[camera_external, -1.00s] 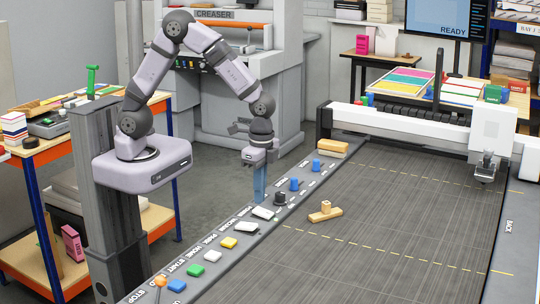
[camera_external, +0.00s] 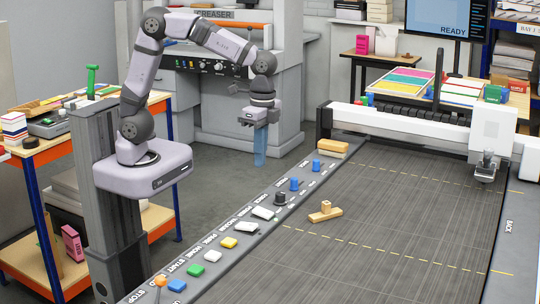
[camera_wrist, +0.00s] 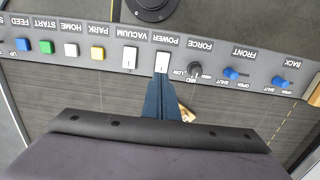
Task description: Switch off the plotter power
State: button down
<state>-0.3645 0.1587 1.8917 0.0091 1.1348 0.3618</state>
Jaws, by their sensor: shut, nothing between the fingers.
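The plotter's power switch (camera_external: 263,212) is a white rocker on the grey control strip. In the wrist view the white power rocker (camera_wrist: 162,62) sits under the POWER label, between the vacuum rocker (camera_wrist: 130,57) and the force knob (camera_wrist: 195,69). I cannot tell which way the power rocker is tipped. My gripper (camera_external: 260,162) is shut and empty, with blue fingers pointing down. It hangs above and apart from the strip. In the wrist view the fingertips (camera_wrist: 161,82) line up with the lower edge of the power rocker and cover a little there.
Green, white and yellow buttons run along the strip, with the front and back levers (camera_wrist: 232,74) at its other end. A wooden piece (camera_external: 325,212) lies on the dark plotter bed (camera_external: 390,235). A wooden block (camera_external: 333,147) rests at the bed's far corner.

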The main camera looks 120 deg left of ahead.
notch_tip(320, 180, down, 5)
jog(key=w+b, duration=0.3)
jog(key=b, duration=0.2)
jog(key=shift+g, duration=0.6)
jog(key=r, duration=0.1)
jog(key=s+r, duration=0.1)
jog(key=r, duration=0.3)
jog(key=shift+s+a, duration=0.15)
jog(key=shift+a, duration=0.25)
